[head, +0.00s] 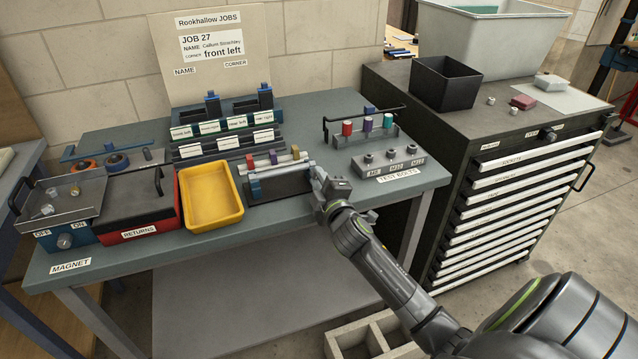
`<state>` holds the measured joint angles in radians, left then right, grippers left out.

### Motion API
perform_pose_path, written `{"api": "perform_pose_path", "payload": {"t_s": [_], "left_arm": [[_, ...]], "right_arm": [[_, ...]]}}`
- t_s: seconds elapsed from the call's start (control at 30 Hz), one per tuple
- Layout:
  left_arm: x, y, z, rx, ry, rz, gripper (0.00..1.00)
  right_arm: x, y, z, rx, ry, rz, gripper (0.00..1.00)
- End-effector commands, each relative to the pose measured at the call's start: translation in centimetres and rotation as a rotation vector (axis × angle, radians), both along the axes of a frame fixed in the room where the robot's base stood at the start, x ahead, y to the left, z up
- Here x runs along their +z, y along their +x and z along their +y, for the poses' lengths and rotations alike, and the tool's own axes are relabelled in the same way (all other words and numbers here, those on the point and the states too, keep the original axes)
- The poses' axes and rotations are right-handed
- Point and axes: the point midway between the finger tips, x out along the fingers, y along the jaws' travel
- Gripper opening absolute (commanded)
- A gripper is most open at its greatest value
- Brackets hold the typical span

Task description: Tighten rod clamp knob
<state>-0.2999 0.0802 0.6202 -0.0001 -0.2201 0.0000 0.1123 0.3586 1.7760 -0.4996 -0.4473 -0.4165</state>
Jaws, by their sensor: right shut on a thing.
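The rod clamp (283,184) is a dark grey block with a blue piece at its left end, standing on the bench between the yellow bin and the test bolts. Rods with coloured ends (273,159) lie across its top. My right gripper (316,174) is at the clamp's right end, shut on what appears to be the clamp knob. The fingers hide the knob, so its turn cannot be told. My left gripper is not in view.
A yellow bin (211,194), a red returns box (150,217) and a magnet tray (66,203) stand to the left. The test bolts block (388,163) and a caddy (362,122) are to the right. Labelled racks (222,128) stand behind. The bench front edge is clear.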

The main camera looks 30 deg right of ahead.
Motion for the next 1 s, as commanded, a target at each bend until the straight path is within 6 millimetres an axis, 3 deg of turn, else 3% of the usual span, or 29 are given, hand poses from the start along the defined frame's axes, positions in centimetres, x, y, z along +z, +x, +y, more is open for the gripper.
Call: {"api": "perform_pose_path", "payload": {"t_s": [0.4, 0.9, 0.93, 1.0], "left_arm": [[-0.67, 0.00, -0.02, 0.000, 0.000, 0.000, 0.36], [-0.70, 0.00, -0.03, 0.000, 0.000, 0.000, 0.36], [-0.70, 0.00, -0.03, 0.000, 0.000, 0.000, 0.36], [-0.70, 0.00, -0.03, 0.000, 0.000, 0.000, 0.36]], "right_arm": [[-0.43, -0.12, -0.07, -0.003, 0.160, -0.029, 0.00], [-0.50, -0.14, -0.10, -0.005, 0.174, -0.031, 0.00], [-0.50, -0.14, -0.10, -0.004, 0.175, -0.030, 0.25], [-0.45, -0.12, -0.08, -0.004, 0.174, -0.032, 0.34]]}}
